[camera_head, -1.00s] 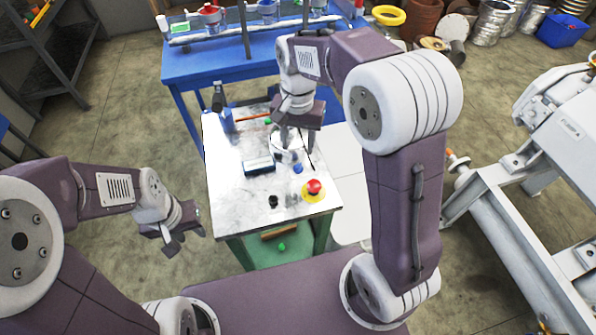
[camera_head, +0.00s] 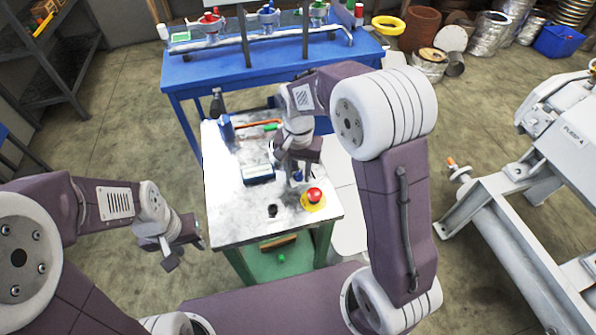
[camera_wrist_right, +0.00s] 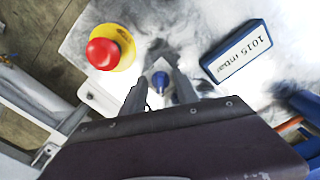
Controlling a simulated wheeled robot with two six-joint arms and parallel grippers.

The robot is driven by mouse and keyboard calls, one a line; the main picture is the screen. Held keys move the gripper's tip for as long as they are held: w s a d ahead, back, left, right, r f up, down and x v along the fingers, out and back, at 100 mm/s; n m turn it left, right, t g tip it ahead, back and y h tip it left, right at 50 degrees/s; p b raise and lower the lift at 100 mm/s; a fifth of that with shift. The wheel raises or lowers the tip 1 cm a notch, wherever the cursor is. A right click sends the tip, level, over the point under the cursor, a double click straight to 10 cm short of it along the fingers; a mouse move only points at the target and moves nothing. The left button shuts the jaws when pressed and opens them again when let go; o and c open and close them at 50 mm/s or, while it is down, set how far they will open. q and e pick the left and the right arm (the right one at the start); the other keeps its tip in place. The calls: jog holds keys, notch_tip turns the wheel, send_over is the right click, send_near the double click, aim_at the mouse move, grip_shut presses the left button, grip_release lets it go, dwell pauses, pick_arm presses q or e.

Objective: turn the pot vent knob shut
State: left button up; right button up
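A small blue knob (camera_wrist_right: 162,88) stands on a light grey mount in the right wrist view. It also shows in the head view as a blue spot (camera_head: 298,176) on the white-topped bench (camera_head: 235,215). I cannot tell for certain whether it is the pot vent knob. My right gripper (camera_head: 293,178) is over the bench; in the wrist view its fingers (camera_wrist_right: 161,60) are apart, one on each side of the knob, with gaps visible. Contact is not clear. The pot is not clearly visible. My left gripper (camera_head: 185,251) is open and empty, left of the bench.
A red mushroom button on a yellow base (camera_head: 313,199) stands close to the right gripper. A blue gauge reading 1015 mbar (camera_wrist_right: 235,50) lies on the other side. A small black part (camera_head: 272,211) is near the bench front. A blue table (camera_head: 200,75) stands behind.

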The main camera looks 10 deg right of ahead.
grip_shut()
jog(key=shift+r+n+p, duration=0.15)
jog(key=shift+n+p, duration=0.55)
jog(key=shift+p, duration=0.05)
jog(key=shift+n+p, duration=1)
jog(key=shift+n, duration=0.1)
jog(key=n+p, duration=0.2)
jog(key=n, duration=0.1)
jog(key=shift+d, duration=0.1)
jog(key=shift+n+p, duration=0.7)
jog(key=shift+n, duration=0.4)
